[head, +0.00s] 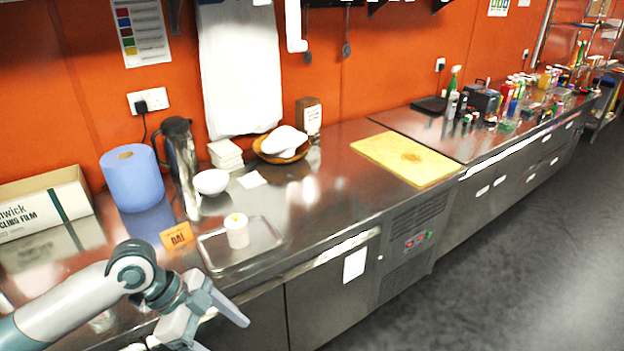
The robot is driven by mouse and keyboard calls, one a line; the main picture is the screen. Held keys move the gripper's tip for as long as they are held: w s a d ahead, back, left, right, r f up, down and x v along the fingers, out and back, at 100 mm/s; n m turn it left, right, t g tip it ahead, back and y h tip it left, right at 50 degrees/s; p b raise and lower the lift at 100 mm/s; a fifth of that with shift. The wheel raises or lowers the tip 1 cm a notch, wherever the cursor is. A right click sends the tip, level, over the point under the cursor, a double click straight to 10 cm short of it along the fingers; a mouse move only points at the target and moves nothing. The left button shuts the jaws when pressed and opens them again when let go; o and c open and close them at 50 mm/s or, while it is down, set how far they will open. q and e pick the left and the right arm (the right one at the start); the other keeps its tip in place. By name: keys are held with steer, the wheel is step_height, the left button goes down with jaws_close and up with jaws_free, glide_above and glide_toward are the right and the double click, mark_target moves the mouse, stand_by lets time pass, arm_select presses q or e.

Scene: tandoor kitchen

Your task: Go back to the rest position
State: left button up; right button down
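My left gripper (224,334) is at the bottom left of the head view, in front of the steel counter's front edge. Its fingers are spread apart and I see nothing between them; the lower finger is partly cut off by the frame's bottom edge. My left arm comes in from the left over the counter (335,205). My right gripper is not in view.
Near my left gripper, a steel tray (268,242) holds a white cylinder (237,231). An orange card (177,236), blue roll (133,178), steel jug (181,160) and white bowl (211,182) stand behind. A yellow board (385,154) lies farther right. The floor (500,270) at right is clear.

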arm_select(q)
steer(key=w+a+f+n+t+b, duration=0.15)
steer(key=w+f+n, duration=0.25)
steer(key=w+f, duration=0.45)
steer(key=w+a+f+n+t+b, duration=0.1)
steer(key=w+f+n+t, duration=0.3)
steer(key=f, duration=0.7)
steer(key=s+a+f+n+y+b, duration=0.15)
steer(key=a+f, duration=0.25)
steer(key=f, duration=0.7)
steer(key=s+a+f+n+y, duration=0.2)
steer(key=a+f+n, duration=0.1)
steer(key=f, duration=0.8)
steer(key=s+a+f+n+g+y+b, duration=0.1)
steer(key=s+a+f+n+g+y, duration=0.2)
steer(key=s+f, duration=1.65)
steer(key=s+d+f, duration=0.1)
steer(key=s+f, duration=0.2)
steer(key=s, duration=0.7)
steer(key=s+f+g+b, duration=0.1)
steer(key=s+f, duration=0.2)
steer(key=s, duration=0.6)
steer(key=s+d+f, duration=0.1)
steer(key=s+f, duration=0.2)
steer(key=s, duration=0.7)
steer(key=shift+s+d, duration=0.3)
